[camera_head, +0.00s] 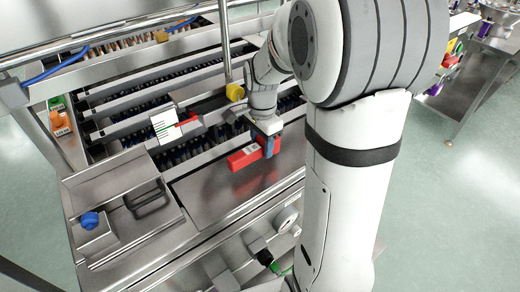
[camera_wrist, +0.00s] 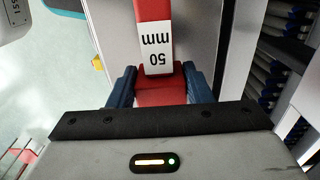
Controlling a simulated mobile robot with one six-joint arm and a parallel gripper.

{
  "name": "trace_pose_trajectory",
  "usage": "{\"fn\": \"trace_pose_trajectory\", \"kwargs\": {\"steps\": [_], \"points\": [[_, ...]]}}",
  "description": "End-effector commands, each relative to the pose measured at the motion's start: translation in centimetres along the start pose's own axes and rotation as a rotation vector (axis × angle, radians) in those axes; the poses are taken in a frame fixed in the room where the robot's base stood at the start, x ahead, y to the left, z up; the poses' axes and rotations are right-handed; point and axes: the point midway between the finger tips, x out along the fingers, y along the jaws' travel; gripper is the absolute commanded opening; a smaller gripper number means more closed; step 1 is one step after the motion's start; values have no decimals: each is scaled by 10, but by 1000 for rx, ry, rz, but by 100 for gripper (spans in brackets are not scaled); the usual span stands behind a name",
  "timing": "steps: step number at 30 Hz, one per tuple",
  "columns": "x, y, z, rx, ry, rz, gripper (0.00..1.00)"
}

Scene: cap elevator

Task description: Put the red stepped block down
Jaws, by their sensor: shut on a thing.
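The red stepped block (camera_head: 243,158) is at my gripper (camera_head: 269,146), over the flat steel plate (camera_head: 215,195) in the head view. In the wrist view the red block (camera_wrist: 155,12) carries a white label reading "50 mm". My gripper (camera_wrist: 155,88) is shut on its lower step, with a blue finger on each side. The block is close to the plate; I cannot tell whether it touches it. My arm hides part of the plate's right side.
A steel tray with a dark handle (camera_head: 150,200) and a blue knob (camera_head: 91,220) stands to the left. Behind are rows of rails with dark caps (camera_head: 190,80). A white label card (camera_head: 165,125) and a yellow knob (camera_head: 235,92) are near the block. The plate's front is clear.

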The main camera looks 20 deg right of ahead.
Motion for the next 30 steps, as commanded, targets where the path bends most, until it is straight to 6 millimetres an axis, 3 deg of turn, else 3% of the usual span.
{"fn": "trace_pose_trajectory", "kwargs": {"steps": [4,12,23,24,30], "points": [[2,0,10,-1,0,0,20],[33,0,10,0,0,1,20],[39,0,10,-1,0,-1,20],[39,0,10,-1,0,-1,46],[38,0,10,-1,0,-1,62]]}}
